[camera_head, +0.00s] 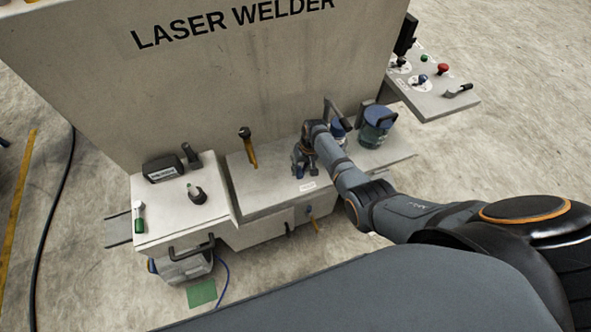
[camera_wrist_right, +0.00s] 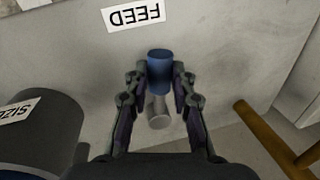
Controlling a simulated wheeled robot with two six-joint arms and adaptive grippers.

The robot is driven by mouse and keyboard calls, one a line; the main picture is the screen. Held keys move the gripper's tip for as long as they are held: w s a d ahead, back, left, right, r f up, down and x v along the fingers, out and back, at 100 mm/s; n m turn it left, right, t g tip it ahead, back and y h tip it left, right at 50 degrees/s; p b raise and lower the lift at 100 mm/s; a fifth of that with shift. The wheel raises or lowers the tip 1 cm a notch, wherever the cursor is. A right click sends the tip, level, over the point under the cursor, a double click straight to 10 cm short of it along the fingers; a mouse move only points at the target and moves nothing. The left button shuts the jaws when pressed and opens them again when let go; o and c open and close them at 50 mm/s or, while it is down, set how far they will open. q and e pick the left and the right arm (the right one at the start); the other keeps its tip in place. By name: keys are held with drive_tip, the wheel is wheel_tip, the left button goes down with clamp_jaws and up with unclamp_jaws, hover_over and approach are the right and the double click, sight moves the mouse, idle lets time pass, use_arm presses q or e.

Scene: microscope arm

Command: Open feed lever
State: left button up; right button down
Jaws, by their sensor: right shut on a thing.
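The feed lever (camera_wrist_right: 160,62) has a blue cylindrical grip and a grey stem. It stands on the pale surface of the laser welder beside an upside-down FEED label (camera_wrist_right: 133,17) in the right wrist view. My right gripper (camera_wrist_right: 160,80) has one finger on each side of the blue grip and is closed on it. In the head view the right gripper (camera_head: 304,164) is low over the welder's shelf, above a small white label (camera_head: 307,186). There the gripper mostly hides the lever. My left gripper is not in view.
A blue-lidded jar (camera_head: 377,128) stands right of the gripper on the shelf. Farther left is a raised box (camera_head: 165,215) with a black display and knobs. A control panel (camera_head: 440,92) juts out at right.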

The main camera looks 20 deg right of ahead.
drive_tip(key=shift+d+n, duration=0.35)
drive_tip(key=shift+n, duration=0.15)
drive_tip(key=shift+d, duration=0.15)
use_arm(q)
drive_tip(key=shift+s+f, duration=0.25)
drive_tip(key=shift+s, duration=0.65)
use_arm(e)
drive_tip(key=shift+d+n, duration=0.15)
drive_tip(key=shift+n, duration=0.25)
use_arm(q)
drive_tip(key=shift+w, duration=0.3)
use_arm(e)
drive_tip(key=c, duration=1.1)
unclamp_jaws()
